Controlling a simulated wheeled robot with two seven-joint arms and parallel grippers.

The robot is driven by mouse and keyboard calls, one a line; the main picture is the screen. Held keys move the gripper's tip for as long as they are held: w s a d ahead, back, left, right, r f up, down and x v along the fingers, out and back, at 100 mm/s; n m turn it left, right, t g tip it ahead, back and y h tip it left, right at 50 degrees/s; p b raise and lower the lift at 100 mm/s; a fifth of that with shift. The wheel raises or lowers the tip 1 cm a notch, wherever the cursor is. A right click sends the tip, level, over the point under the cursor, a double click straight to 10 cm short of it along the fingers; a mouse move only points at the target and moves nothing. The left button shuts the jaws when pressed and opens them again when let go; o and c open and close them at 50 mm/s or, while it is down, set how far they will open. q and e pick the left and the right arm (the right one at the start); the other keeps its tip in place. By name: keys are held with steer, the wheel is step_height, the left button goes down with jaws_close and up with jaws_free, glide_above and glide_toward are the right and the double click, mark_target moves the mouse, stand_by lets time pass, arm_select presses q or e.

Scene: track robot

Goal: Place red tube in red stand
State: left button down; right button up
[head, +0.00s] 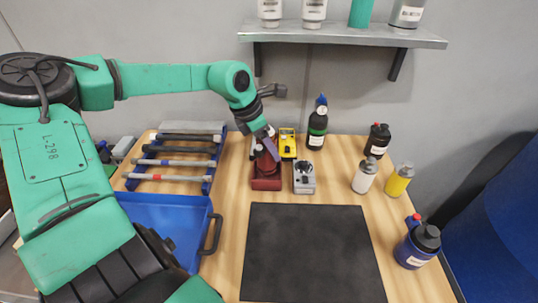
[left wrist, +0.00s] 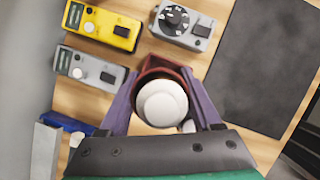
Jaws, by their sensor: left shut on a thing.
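The dark red stand (head: 267,182) is on the wooden bench, behind the black mat. My left gripper (head: 269,148) is directly over it, pointing down. In the left wrist view, its two purple fingers (left wrist: 161,88) are shut on a tube with a round white top (left wrist: 162,103). The red stand (left wrist: 163,64) shows around and behind that top. The tube's body is hidden below its top, so its colour and how deep it sits in the stand cannot be told. My right gripper is not in view.
A grey device (head: 304,178) and a yellow device (head: 287,143) stand close beside the red stand. A blue rack (head: 212,170) with several rods is left, with a blue tray (head: 165,215) in front. Bottles stand at the right. The black mat (head: 315,250) is clear.

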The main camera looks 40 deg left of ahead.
mark_target(270, 156)
arm_select(q)
steer(key=f, duration=0.3)
steer(key=shift+s+d+f, duration=0.1)
steer(key=shift+d, duration=0.1)
steer(key=shift+a+f, duration=0.1)
steer(key=shift+f, duration=0.4)
steer(key=shift+c, duration=0.4)
jaws_free()
steer(key=shift+r, duration=0.4)
steer(key=v, duration=1.1)
steer(key=shift+s+a+r, duration=0.1)
steer(key=shift+s+r, duration=0.1)
steer(key=shift+s, duration=0.05)
